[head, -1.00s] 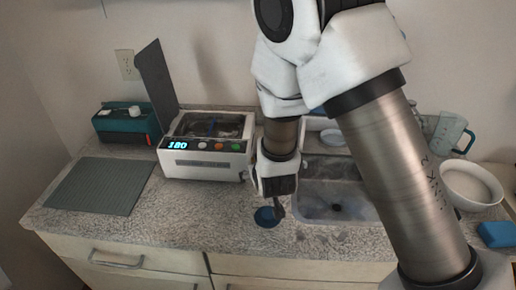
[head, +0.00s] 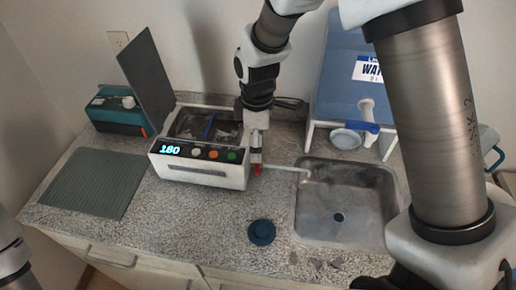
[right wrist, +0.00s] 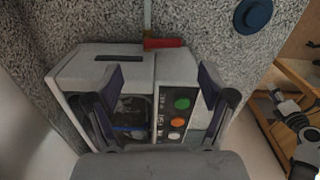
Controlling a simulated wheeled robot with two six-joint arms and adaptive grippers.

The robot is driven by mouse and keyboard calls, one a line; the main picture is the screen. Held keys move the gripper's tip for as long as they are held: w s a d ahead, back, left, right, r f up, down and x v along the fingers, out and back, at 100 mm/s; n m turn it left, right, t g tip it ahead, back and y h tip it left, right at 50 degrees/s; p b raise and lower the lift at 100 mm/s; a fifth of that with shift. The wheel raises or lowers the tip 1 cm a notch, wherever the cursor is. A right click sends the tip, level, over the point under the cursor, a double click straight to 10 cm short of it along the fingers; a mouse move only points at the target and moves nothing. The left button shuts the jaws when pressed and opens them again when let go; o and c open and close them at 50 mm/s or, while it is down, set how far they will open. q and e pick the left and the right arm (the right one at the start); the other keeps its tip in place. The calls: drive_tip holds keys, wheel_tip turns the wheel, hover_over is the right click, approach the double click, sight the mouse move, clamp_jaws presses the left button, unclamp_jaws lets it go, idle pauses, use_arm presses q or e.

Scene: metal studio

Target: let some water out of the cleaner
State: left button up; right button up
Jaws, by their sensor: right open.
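The cleaner (head: 200,171) is a white box with an open top, raised dark lid, lit blue digits and coloured buttons; it also shows in the right wrist view (right wrist: 105,52). A red valve handle (head: 257,170) sits at its right end, also in the right wrist view (right wrist: 164,43). A thin pale pipe (head: 285,168) runs from there over the sink (head: 345,190). My right gripper (head: 256,150) points down at the cleaner's right end, close above the handle. In the right wrist view its fingers (right wrist: 157,85) are spread and empty. Part of my left arm shows at lower left; its jaws are unclear.
A blue water container (head: 345,75) with a tap stands on a white stand behind the sink. A blue round knob-like piece (head: 262,232) lies in front. A grey ribbed mat (head: 95,185) and a teal box (head: 115,108) are at left. The front counter is mostly clear.

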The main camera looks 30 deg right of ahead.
sight(256, 165)
drive_tip(key=f, duration=0.6)
drive_tip(key=shift+s+a+p, duration=0.1)
drive_tip(key=shift+s+p, duration=0.1)
drive_tip(key=shift+p, duration=0.2)
drive_tip(key=shift+w+f, duration=0.15)
drive_tip(key=shift+f, duration=0.25)
drive_tip(key=shift+r, duration=0.1)
drive_tip(key=shift+c, duration=1)
drive_tip(key=c, duration=1)
drive_tip(key=shift+o, duration=0.2)
drive_tip(key=shift+a+r+m+p, duration=0.1)
drive_tip(key=shift+a+m+p, duration=0.05)
drive_tip(key=shift+m+p, duration=0.35)
drive_tip(key=o, duration=1.2)
drive_tip(key=shift+c, duration=0.2)
